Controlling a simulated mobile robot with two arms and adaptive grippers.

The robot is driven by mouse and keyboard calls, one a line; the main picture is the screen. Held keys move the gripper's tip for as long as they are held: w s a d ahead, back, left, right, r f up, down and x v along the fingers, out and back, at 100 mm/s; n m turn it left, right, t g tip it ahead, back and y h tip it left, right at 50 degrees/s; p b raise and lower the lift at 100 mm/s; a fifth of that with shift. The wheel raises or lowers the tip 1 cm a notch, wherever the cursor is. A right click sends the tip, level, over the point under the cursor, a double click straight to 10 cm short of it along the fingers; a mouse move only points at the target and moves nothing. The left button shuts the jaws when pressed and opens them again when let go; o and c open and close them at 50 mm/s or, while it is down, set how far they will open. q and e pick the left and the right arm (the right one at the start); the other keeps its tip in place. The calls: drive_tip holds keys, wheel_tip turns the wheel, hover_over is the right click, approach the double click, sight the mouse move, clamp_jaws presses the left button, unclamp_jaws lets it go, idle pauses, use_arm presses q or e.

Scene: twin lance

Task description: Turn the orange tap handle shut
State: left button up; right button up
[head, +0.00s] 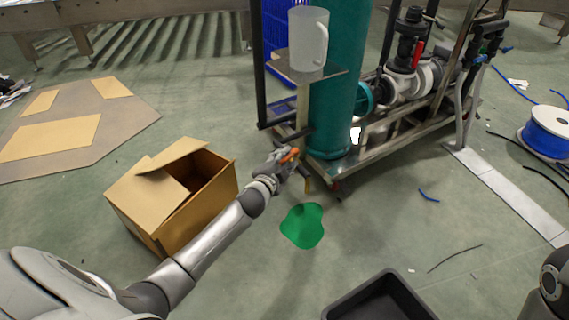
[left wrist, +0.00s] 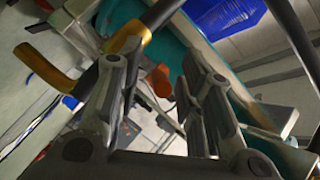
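The orange tap handle (head: 289,155) shows in the head view beside my left gripper (head: 287,163), low in front of the teal cylinder. A brass-coloured spout (head: 307,184) points down just right of the gripper. In the left wrist view the orange handle (left wrist: 160,80) lies between the two fingers of my left gripper (left wrist: 158,95), with gaps on both sides. The fingers are apart. The brass spout (left wrist: 45,68) is left of them in that view. The tap body is partly hidden by the gripper. My right arm shows at the lower right edge; its gripper is out of frame.
A teal cylinder (head: 339,70) stands on a wheeled metal frame with pipes. A clear jug (head: 308,40) sits on a small shelf. A green puddle (head: 303,226) lies below the spout. A cardboard box (head: 147,198) is left, a black tray (head: 352,308) in front.

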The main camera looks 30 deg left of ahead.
use_arm(q)
drive_tip(key=shift+w, duration=0.1)
drive_tip(key=shift+c, duration=0.2)
clamp_jaws()
